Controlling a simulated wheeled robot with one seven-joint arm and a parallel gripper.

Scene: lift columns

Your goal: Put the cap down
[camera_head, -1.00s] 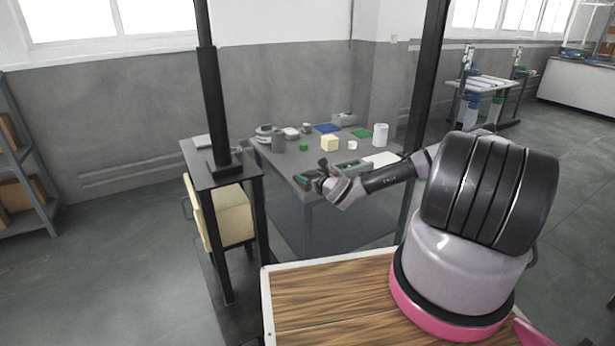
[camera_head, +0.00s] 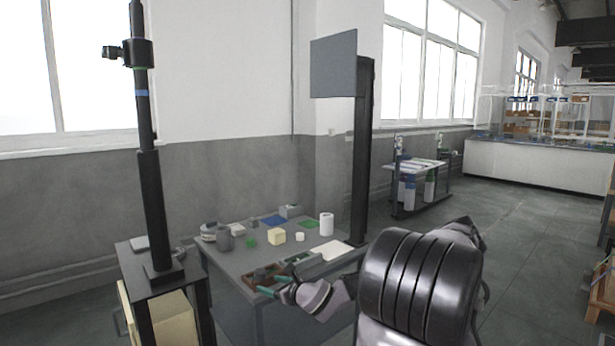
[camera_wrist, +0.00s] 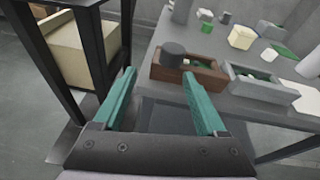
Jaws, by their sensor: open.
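A dark grey round piece, which looks like the cap, sits at the left end of a brown wooden box (camera_wrist: 203,77) in the wrist view; the piece (camera_wrist: 172,54) rises above the rim. The brown box also shows at the table's front edge in the head view (camera_head: 252,280). My gripper (camera_wrist: 158,74) is open, its two teal fingers apart with nothing between them. The round piece lies beyond the fingertips, apart from them. In the head view my gripper (camera_head: 272,285) is small, at the table's front edge beside the box.
A grey box (camera_wrist: 262,85) stands right of the brown one on the grey table (camera_head: 230,264). Behind are a yellow block (camera_head: 276,237), a white roll (camera_head: 326,224), a grey cylinder (camera_head: 225,240) and small items. A dark stand (camera_wrist: 92,60) with a beige bin is at left.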

